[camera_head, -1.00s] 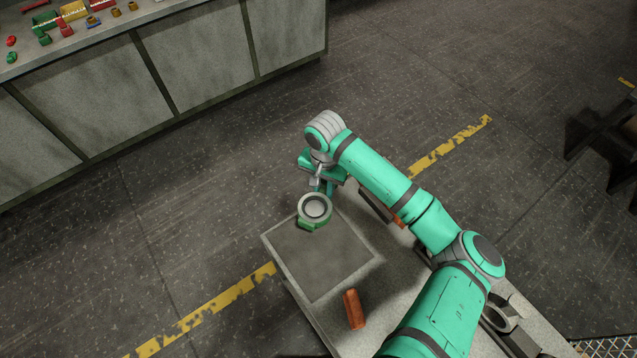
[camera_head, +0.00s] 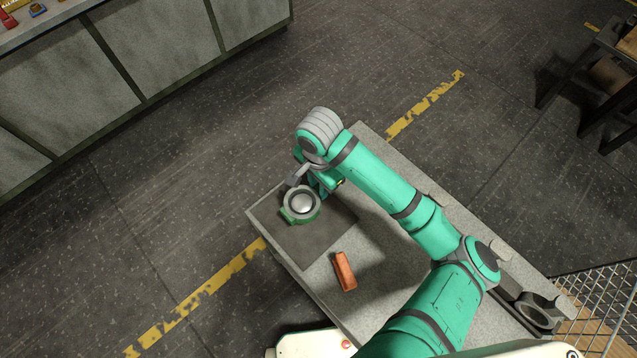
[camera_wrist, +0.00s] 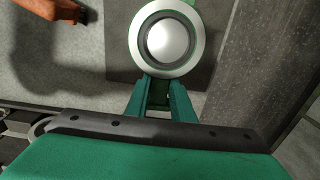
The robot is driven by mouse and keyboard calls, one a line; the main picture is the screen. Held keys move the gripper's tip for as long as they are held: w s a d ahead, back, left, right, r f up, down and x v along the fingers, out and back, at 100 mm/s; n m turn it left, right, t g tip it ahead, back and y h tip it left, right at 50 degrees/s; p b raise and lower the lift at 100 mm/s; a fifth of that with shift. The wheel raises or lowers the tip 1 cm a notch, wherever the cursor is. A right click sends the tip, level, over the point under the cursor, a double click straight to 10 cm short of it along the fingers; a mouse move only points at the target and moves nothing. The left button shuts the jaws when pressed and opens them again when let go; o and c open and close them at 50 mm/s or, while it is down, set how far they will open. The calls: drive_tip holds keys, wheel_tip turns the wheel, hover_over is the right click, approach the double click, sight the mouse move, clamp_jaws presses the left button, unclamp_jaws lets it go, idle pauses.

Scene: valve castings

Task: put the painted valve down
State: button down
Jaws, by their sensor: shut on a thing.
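The painted valve (camera_head: 301,203) has a green body and a round, pale metal flange ring. It is over the dark square mat (camera_head: 302,250) at the far left end of the grey table (camera_head: 385,309). My gripper (camera_head: 314,190) is shut on the valve from its far side, and my wrist hides part of the fingers. In the wrist view the valve (camera_wrist: 166,42) sits at the fingertips of my gripper (camera_wrist: 162,93), its round face toward the camera. I cannot tell whether the valve touches the mat.
An orange-brown block (camera_head: 344,271) lies on the table near the mat, and shows in the wrist view (camera_wrist: 45,12). A grey ring-shaped fixture (camera_head: 535,313) is at the table's right end. A long grey counter (camera_head: 90,85) with small coloured parts stands at upper left.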

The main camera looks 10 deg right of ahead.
sight(319, 196)
drive_tip(key=shift+w, duration=0.1)
drive_tip(key=shift+f, duration=3.15)
drive_tip(key=shift+f, duration=0.25)
drive_tip(key=c, duration=1.4)
unclamp_jaws()
drive_tip(key=shift+c, duration=0.2)
drive_tip(key=shift+f, duration=0.1)
wheel_tip(319, 196, up, 11)
